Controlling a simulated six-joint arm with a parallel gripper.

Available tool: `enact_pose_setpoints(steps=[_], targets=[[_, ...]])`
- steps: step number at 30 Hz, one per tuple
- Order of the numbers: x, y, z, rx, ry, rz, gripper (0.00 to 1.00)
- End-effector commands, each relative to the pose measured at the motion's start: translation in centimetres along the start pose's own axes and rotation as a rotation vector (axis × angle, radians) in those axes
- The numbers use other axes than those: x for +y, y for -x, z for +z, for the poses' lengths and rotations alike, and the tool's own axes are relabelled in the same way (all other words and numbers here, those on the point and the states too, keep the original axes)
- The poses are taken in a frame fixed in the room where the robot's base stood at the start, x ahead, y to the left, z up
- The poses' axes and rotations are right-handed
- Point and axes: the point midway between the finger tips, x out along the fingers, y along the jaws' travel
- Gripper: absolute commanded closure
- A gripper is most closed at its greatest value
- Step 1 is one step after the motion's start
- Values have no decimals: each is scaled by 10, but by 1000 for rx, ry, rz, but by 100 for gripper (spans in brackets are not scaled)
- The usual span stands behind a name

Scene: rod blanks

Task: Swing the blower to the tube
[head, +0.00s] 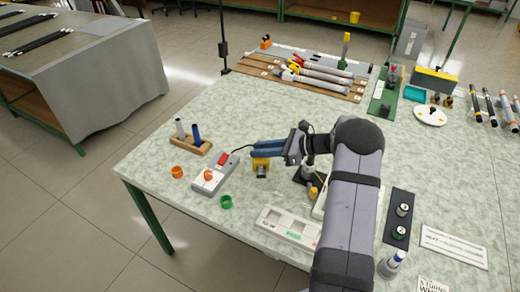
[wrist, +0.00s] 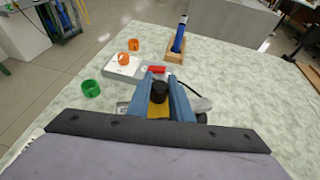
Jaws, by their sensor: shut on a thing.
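My gripper (head: 256,148) reaches left over the table with its blue fingers closed around a black knob. The knob (wrist: 159,92) shows between the fingers in the wrist view. A yellow piece (head: 260,165) with a grey lower part sits right under the fingers; its yellow also shows in the wrist view (wrist: 158,112). It may be the blower, but the fingers hide much of it.
A pale tray (head: 288,228) is at the front. The table behind my gripper is clear up to the rod rack (head: 300,75).

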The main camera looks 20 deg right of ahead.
Motion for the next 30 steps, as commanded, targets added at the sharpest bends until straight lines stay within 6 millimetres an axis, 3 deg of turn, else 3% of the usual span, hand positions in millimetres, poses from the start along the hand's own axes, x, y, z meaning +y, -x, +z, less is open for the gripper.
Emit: enact_pose_setpoints(steps=[2,3,5,17,30], targets=[[-1,1,1,1,0,-3,100],[-1,1,1,1,0,-3,74],[-1,1,1,1,0,-3,62],[-1,5,0,1,0,-4,62],[-1,59,-1,1,0,-5,62]])
